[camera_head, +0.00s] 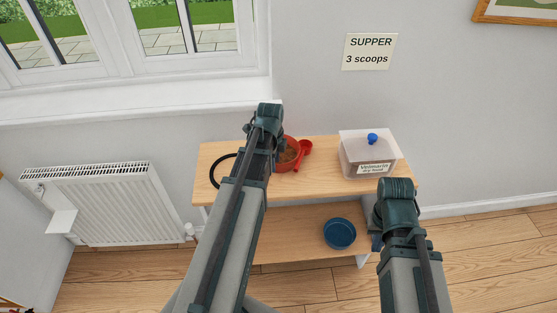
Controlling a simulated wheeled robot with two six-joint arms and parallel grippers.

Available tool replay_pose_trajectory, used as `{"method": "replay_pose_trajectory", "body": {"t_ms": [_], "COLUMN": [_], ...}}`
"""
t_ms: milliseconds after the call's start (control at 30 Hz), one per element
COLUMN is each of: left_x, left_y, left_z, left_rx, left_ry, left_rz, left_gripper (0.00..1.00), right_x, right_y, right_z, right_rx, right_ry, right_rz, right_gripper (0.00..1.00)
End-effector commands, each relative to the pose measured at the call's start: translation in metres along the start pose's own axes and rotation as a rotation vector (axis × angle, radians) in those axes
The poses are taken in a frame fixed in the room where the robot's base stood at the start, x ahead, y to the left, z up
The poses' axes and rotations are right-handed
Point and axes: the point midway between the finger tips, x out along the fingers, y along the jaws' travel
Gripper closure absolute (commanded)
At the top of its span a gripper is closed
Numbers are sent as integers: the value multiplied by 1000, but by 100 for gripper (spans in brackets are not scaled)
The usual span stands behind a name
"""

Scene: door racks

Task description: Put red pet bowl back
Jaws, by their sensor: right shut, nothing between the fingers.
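The red pet bowl (283,165) is on the upper shelf of the wooden rack, partly hidden behind my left arm. Brown food shows inside it, and a red scoop-like piece (305,148) is at its right side. My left gripper (276,157) is at the bowl's left side; its fingers are mostly hidden by my own arm, so its opening and any contact cannot be told. My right gripper (376,238) is shut and empty, in front of the rack's right end, to the right of a blue bowl on the lower shelf.
A clear food box (366,165) with a blue knob stands on the right of the upper shelf (325,183). A black ring (216,170) is at its left. The blue bowl (339,233) sits on the lower shelf (295,225). A radiator (110,205) is at left.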

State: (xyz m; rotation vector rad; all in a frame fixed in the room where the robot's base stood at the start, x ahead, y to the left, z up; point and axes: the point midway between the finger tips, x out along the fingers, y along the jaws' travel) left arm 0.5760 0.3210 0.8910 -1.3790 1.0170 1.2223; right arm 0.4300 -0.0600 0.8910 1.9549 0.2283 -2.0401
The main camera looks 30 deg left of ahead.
Motion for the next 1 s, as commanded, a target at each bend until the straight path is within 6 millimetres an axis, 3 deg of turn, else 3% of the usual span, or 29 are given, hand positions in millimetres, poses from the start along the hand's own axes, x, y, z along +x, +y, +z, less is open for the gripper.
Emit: {"method": "replay_pose_trajectory", "body": {"t_ms": [33,167,467,700,1000], "left_x": [14,28,28,28,28], "left_y": [0,0,0,0,0], "left_z": [0,0,0,0,0], "left_rx": [0,0,0,0,0], "left_ry": [0,0,0,0,0], "left_rz": [0,0,0,0,0], "left_gripper": [60,60,60,100,100], "right_x": [14,27,28,28,28], "right_y": [-1,-3,-3,-3,-3], "right_z": [-1,-2,-2,-2,-2], "right_rx": [0,0,0,0,0], "right_ry": [0,0,0,0,0], "right_rz": [0,0,0,0,0], "right_gripper": [100,100,100,100,100]}}
